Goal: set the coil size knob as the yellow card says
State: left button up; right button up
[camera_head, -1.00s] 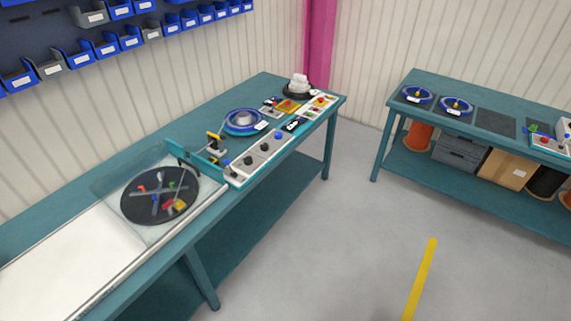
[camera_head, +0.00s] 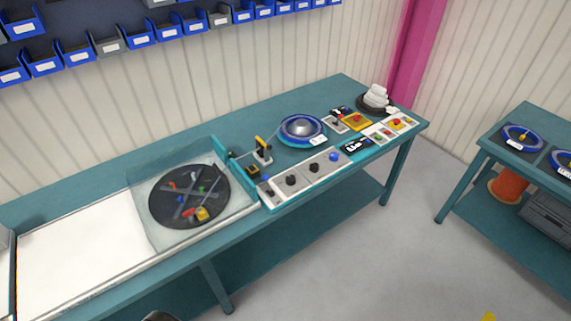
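A light grey control panel (camera_head: 303,176) runs along the front edge of the teal bench. It carries black knobs, one at its left part (camera_head: 291,180) and one near its middle (camera_head: 314,168), and a blue knob (camera_head: 334,157) at its right part. Labels are too small to read, so I cannot tell which is the coil size knob. No yellow card can be made out clearly; a yellow plate with a red top (camera_head: 357,121) lies at the bench's right part. Neither of my grippers is in view.
A black turntable (camera_head: 172,207) with coloured pegs sits under a clear cover left of the panel. A blue reel (camera_head: 302,129) lies behind the panel. A second teal bench (camera_head: 498,138) stands at right, with open floor (camera_head: 400,255) between.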

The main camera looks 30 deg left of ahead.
aim_at(291, 180)
jog(key=u, duration=0.55)
jog(key=i, duration=0.85)
jog(key=u, duration=0.9)
